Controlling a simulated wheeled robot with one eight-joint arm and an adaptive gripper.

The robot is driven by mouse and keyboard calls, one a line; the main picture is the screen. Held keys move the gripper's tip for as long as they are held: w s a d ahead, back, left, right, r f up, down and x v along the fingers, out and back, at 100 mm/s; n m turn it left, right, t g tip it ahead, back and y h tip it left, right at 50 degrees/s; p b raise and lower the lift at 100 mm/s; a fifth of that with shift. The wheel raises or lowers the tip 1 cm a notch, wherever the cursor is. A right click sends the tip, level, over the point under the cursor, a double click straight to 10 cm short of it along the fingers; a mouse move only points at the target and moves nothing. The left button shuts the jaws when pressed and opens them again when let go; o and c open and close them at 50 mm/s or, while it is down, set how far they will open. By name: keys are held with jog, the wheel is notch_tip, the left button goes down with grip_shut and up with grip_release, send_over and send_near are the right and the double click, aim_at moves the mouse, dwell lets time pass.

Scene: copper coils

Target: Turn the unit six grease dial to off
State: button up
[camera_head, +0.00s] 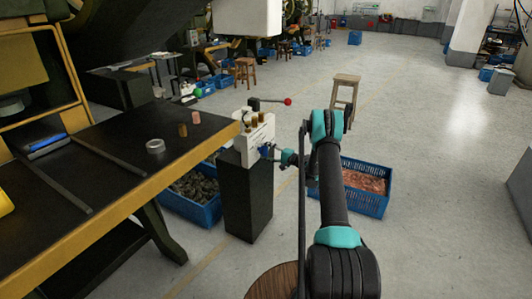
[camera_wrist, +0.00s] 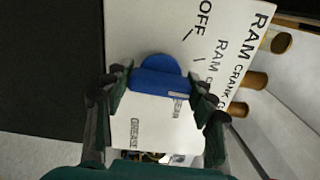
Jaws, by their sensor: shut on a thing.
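The blue grease dial (camera_wrist: 158,65) is on the white panel (camera_wrist: 135,30) in the wrist view. My gripper (camera_wrist: 160,84) is shut on the dial, one finger on each side of it. A small pale mark shows on the dial's lower right side. The word OFF is printed above the dial with a short line, and GREASE is printed below it. In the head view my gripper (camera_head: 274,153) is at the right face of the white unit (camera_head: 248,148), which stands on a black pedestal (camera_head: 248,200). The dial is mostly hidden there.
Brown knobs (camera_wrist: 253,80) stick out right of the panel. Blue crates (camera_head: 365,204) flank the pedestal. A dark bench (camera_head: 90,190) is to the left and a stool (camera_head: 346,80) stands behind. Floor at right is clear.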

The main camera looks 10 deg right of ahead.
jog(key=n, duration=0.6)
jog(key=shift+n, duration=0.3)
jog(key=n, duration=0.6)
dwell(0.4)
jog(key=o, duration=1.2)
jog(key=v, duration=1.2)
